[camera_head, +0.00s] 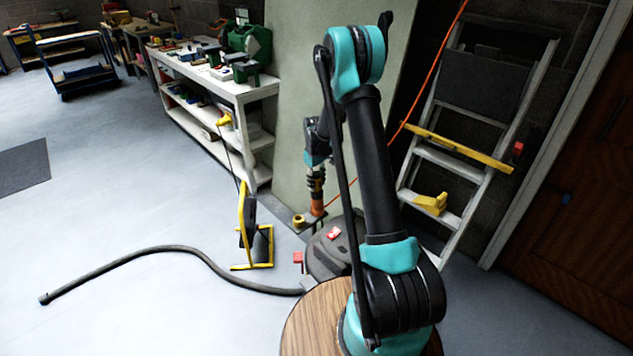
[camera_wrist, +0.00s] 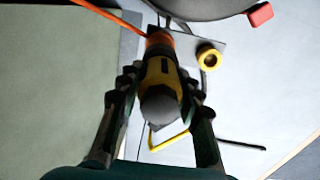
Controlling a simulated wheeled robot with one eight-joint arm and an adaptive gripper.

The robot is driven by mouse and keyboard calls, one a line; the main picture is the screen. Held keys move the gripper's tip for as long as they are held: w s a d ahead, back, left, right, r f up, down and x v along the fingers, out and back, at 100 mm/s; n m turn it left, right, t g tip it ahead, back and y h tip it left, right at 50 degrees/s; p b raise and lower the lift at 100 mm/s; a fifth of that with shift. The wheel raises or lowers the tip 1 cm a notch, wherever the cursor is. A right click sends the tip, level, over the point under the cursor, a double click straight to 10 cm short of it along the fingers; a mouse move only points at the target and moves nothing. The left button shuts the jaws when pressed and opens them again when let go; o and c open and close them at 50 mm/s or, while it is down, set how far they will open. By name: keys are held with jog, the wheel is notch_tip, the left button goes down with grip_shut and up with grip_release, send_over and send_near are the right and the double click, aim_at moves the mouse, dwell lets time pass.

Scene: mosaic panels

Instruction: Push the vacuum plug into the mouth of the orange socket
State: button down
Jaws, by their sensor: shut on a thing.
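The vacuum plug (camera_wrist: 160,85) is yellow with a dark grey end, and it sits between my gripper's (camera_wrist: 160,100) two fingers, which are shut on it. The orange socket (camera_wrist: 158,42) lies right beyond the plug, in line with it in the wrist view. Plug and socket appear to meet; I cannot tell how deep the plug sits, as the mouth is hidden. In the head view the orange socket (camera_head: 317,208) shows below my gripper (camera_head: 316,188), beside the pale green panel. The plug is too small to make out there.
An orange cord (camera_head: 417,100) runs down to the socket. A yellow ring (camera_wrist: 208,56) sits on a dark plate beside it. The dark round vacuum (camera_head: 325,250) stands close by, with its hose (camera_head: 150,253) on the floor. A yellow stand (camera_head: 262,248) is left of it. A ladder (camera_head: 440,158) leans right.

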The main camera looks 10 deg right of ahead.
jog(key=shift+f, duration=0.65)
jog(key=c, duration=1)
grip_release()
jog(key=shift+o, duration=0.2)
